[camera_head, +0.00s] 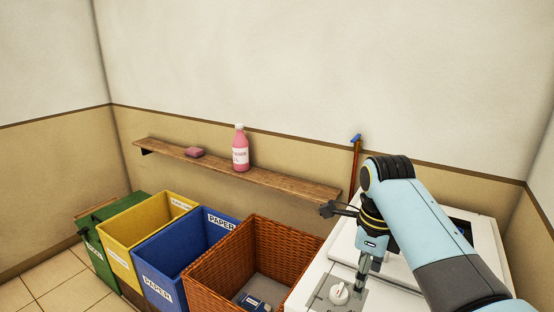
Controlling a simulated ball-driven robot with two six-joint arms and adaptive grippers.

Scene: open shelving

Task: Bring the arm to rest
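My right arm comes in from the lower right, light blue and dark grey, bent at its elbow over a white cabinet. My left gripper and arm are out of view.
Below stand green (97,258), yellow (120,263) and blue (160,287) bins and a wicker basket (215,287). The white cabinet (489,240) has a white knob (339,293).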

